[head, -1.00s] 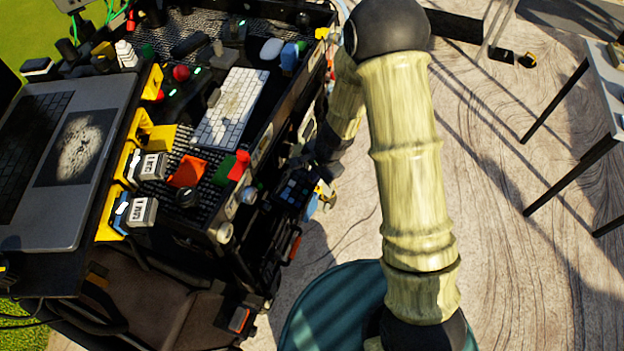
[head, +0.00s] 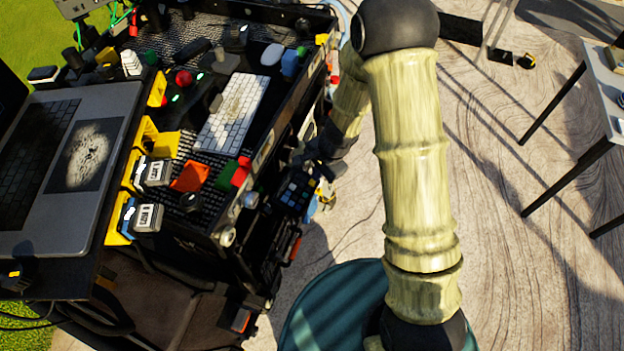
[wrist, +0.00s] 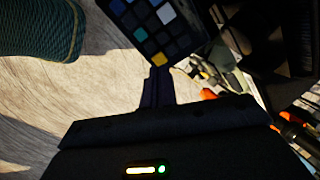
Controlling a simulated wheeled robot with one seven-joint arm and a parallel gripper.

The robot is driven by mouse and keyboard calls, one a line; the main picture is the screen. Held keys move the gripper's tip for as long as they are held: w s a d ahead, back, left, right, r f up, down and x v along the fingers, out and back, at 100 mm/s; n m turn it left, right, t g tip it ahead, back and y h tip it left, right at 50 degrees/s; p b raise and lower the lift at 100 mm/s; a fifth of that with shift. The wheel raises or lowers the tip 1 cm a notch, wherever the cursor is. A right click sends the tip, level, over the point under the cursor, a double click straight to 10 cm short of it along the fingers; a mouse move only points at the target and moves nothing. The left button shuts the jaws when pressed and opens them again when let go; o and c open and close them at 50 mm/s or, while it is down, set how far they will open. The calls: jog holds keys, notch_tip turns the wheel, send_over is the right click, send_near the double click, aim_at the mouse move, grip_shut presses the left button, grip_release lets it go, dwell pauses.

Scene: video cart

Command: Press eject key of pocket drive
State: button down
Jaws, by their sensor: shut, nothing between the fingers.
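My gripper (wrist: 157,85) shows in the wrist view as a dark wide body with narrow fingers that are together and empty. In the head view it is beside the cart's right side, dark and partly hidden by my arm. A dark pad with coloured squares (wrist: 152,28) lies just beyond the fingertips in the wrist view. The same pad (head: 297,190) shows in the head view on the cart's right side. I cannot tell whether the fingers touch it. I cannot pick out the pocket drive or its eject key for certain in either view.
The cart's crowded top holds a white keyboard (head: 234,112), a laptop (head: 62,170), an orange block (head: 190,178) and several small devices. Loose items hang along its right side, close to my gripper. Wood-patterned floor (head: 500,270) is open to the right, with a table (head: 606,92) beyond.

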jog(key=p+v, duration=0.2)
jog(key=v, duration=0.1)
jog(key=shift+r, duration=0.35)
jog(key=shift+d, duration=0.1)
dwell(0.6)
jog(key=s+d+r+n+h, duration=0.1)
jog(key=s+d+r+n, duration=0.4)
jog(key=r, duration=0.3)
jog(key=s+d+r+n+t+h, duration=0.1)
jog(key=s+d+r+n, duration=0.4)
jog(key=s+d+r, duration=0.2)
jog(key=shift+s+d+r+h, duration=0.15)
jog(key=shift+d+r+h, duration=0.25)
jog(key=shift+r, duration=0.5)
